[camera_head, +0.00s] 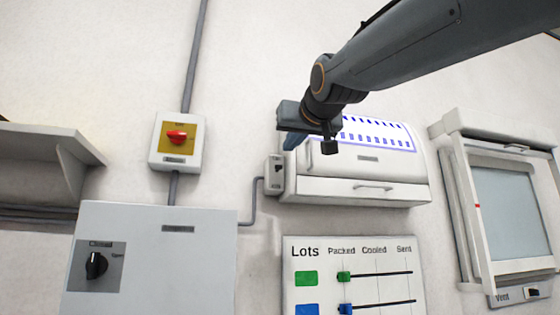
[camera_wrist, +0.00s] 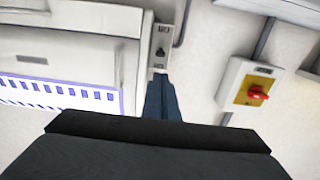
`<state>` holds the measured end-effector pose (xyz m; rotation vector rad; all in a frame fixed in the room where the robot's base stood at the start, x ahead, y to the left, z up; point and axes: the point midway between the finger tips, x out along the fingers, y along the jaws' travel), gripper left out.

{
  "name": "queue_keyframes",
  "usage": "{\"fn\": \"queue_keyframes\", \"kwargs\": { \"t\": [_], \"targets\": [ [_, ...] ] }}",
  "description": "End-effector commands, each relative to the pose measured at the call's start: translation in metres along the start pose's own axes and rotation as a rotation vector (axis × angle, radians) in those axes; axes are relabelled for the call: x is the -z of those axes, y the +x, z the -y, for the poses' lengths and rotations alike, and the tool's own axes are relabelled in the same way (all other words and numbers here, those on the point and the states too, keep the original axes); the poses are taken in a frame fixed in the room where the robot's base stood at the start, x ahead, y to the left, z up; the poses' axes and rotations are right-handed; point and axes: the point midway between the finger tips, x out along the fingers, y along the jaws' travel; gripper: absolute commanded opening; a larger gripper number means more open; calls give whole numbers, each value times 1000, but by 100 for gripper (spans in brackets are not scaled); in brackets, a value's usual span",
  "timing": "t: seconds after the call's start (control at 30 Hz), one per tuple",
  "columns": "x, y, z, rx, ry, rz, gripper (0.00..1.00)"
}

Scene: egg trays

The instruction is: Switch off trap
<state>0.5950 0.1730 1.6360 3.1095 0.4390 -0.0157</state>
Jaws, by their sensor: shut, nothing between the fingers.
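The trap (camera_head: 370,190) is a white wall-mounted box with a curved cover and rows of blue slots. It also shows in the wrist view (camera_wrist: 85,55), at the left. A small grey switch box (camera_head: 275,185) with a dark lever is on its left side; it shows in the wrist view too (camera_wrist: 161,48). The lever's exact setting is too small to tell. My gripper (camera_head: 287,146) is in front of the trap's upper left corner, just above the switch box. In the wrist view its blue fingers (camera_wrist: 161,78) are together, empty, and point at the switch box.
A red knob on a yellow plate (camera_head: 176,136) is on the wall to the left. Below are a grey cabinet (camera_head: 190,262) with a black rotary knob (camera_head: 96,265) and a lots board (camera_head: 355,262). A vent window (camera_head: 512,210) is at right, a shelf (camera_head: 35,150) at left.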

Motion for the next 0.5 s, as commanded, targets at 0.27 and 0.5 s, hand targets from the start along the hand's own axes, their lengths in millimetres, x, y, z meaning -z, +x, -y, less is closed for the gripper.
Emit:
{"fn": "queue_keyframes", "kwargs": {
  "t": [0.27,0.5],
  "targets": [
    [-1,14,0,-1,0,4,0],
    [0,54,0,0,0,4,0]
  ]
}}
